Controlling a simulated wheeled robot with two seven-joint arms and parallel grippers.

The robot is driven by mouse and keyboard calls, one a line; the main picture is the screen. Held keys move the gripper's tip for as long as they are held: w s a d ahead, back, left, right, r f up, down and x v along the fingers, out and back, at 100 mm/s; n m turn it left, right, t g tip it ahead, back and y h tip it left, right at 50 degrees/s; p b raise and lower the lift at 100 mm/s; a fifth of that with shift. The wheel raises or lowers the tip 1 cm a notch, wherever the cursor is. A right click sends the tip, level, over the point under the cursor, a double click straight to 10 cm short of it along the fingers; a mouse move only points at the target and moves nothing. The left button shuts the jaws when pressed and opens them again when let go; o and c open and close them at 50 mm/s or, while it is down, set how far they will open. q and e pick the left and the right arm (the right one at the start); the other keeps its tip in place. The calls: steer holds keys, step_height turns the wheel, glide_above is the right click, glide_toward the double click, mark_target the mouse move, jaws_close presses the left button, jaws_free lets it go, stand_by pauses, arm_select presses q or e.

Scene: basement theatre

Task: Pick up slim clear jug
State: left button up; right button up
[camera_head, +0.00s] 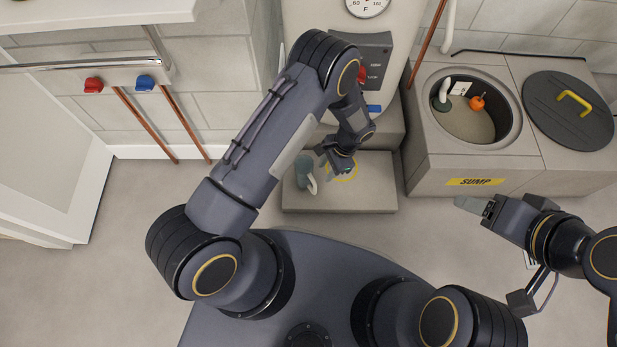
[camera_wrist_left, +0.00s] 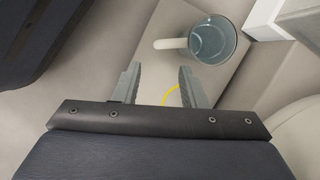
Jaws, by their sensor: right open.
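The slim clear jug (camera_head: 302,170), bluish and see-through with a pale handle, stands on a low beige plinth (camera_head: 375,200). In the left wrist view the jug (camera_wrist_left: 214,40) is beyond the fingers, seen from above, its handle pointing left. My left gripper (camera_head: 331,165) is just right of the jug in the head view; in the wrist view its fingers (camera_wrist_left: 159,68) are apart with nothing between them. They do not touch the jug. My right gripper (camera_head: 472,204) is open and empty, far to the right, in front of the sump.
A yellow ring (camera_head: 342,178) marks the plinth under my left gripper. A tank with a dial (camera_head: 366,6) rises behind it. To the right are the open sump pit (camera_head: 468,128), holding an orange float, and its dark lid (camera_head: 568,112). Floor left of the plinth is clear.

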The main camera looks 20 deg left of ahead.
arm_select(q)
steer(key=b, duration=0.1)
glide_toward(308, 179)
steer(key=s+d+f, duration=0.3)
steer(key=shift+m, duration=0.3)
steer(key=b+x, duration=0.2)
steer(key=x, duration=0.3)
steer(key=shift+s+a+f, duration=0.1)
steer(key=shift+a+f, duration=0.15)
steer(key=shift+f, duration=0.1)
jaws_close()
